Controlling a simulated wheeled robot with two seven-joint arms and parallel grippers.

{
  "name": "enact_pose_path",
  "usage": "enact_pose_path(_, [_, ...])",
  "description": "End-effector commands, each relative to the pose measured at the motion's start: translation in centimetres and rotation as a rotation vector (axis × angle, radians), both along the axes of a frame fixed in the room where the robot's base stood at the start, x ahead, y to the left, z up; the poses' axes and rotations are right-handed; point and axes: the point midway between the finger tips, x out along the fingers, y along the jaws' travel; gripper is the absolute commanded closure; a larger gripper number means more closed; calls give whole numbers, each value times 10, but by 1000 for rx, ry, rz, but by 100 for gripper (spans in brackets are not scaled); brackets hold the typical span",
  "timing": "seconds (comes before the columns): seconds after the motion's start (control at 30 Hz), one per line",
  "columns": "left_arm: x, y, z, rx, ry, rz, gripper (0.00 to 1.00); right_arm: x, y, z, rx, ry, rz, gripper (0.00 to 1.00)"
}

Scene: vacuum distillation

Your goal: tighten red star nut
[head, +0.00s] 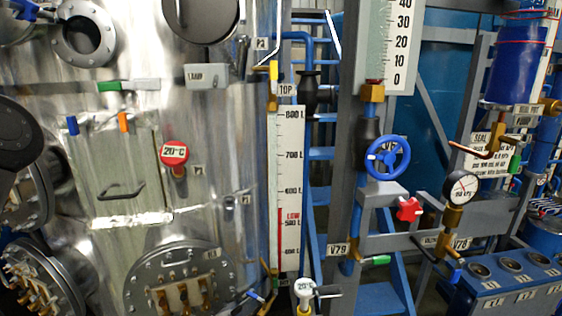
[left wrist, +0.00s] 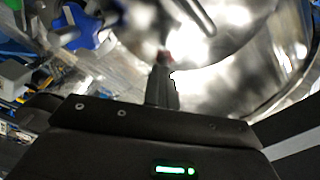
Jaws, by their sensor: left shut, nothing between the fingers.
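The red star nut (head: 409,209) is in the head view, right of centre, on the side of a grey block below the blue handwheel (head: 387,158). My left gripper (left wrist: 163,82) shows in the left wrist view, with its dark fingers together and nothing held. A shiny curved metal surface (left wrist: 225,70) lies beyond it. The star nut cannot be made out in the left wrist view. Neither gripper can be made out in the head view, and no gripper is seen near the star nut.
A large steel vessel (head: 225,130) with flanges fills the left of the head view. A level scale (head: 290,190) stands between it and the nut. A pressure gauge (head: 462,188) is right of the nut. A green-handled valve (head: 375,260) is below. The space in front of the nut looks clear.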

Motion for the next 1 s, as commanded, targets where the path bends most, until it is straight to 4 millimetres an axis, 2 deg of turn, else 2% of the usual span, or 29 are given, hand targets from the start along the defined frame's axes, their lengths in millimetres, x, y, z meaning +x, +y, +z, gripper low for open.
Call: enact_pose_path(1.0, [-2,12,19,2,-2,-1,100,-3,0,-5,0,4,0,64])
